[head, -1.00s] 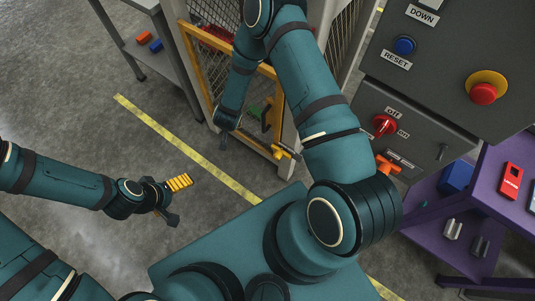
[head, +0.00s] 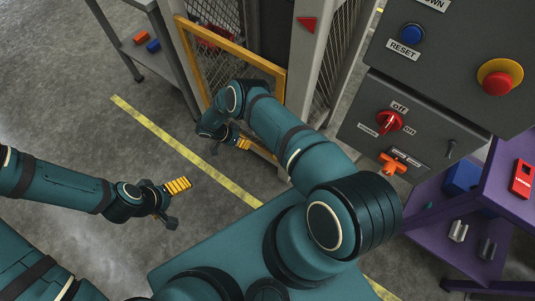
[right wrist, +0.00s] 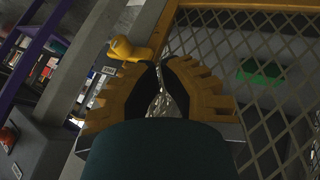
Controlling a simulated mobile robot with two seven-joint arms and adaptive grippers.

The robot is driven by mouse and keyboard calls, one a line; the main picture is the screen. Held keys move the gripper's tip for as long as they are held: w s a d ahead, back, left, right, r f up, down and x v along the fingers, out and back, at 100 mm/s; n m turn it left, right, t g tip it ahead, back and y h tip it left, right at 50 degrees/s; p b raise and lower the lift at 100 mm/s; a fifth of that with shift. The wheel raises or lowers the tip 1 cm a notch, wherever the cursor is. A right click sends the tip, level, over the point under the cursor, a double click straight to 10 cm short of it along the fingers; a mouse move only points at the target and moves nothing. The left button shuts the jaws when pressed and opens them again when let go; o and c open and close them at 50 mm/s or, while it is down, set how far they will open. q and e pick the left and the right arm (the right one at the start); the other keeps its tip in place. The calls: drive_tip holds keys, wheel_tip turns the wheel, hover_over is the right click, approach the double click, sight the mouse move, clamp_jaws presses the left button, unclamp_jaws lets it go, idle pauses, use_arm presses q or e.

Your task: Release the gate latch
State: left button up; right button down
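The gate has a yellow frame (head: 228,45) with wire mesh and stands at top centre. In the right wrist view, a rounded yellow latch piece (right wrist: 130,48) sits on a grey post, close to my left-hand fingertip. My right gripper (right wrist: 162,66) has its orange-padded fingertips close together near this piece. I cannot tell whether they touch or hold it. In the head view my right gripper (head: 243,144) is low by the gate, and my arm hides the latch area. My left gripper (head: 173,203) appears open and empty above the floor.
A grey control panel (head: 432,130) with a red stop button, a blue reset button and a red rotary switch stands at the right. A purple shelf (head: 428,222) is below it. A grey table (head: 122,18) with small blocks stands top left. The floor at left is clear.

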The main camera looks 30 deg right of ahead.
idle(0.3)
drive_tip(key=s+d+f+b, duration=0.1)
drive_tip(key=s+d+f, duration=0.5)
drive_tip(key=d+f, duration=0.1)
drive_tip(key=shift+s+d, duration=0.15)
drive_tip(key=shift+s, duration=0.05)
idle(0.5)
drive_tip(key=s, duration=0.1)
drive_tip(key=s+d, duration=0.1)
drive_tip(key=s, duration=0.1)
drive_tip(key=s+p, duration=0.1)
drive_tip(key=shift+s+d+f, duration=0.1)
drive_tip(key=shift+s+d, duration=0.15)
drive_tip(key=shift+d, duration=0.1)
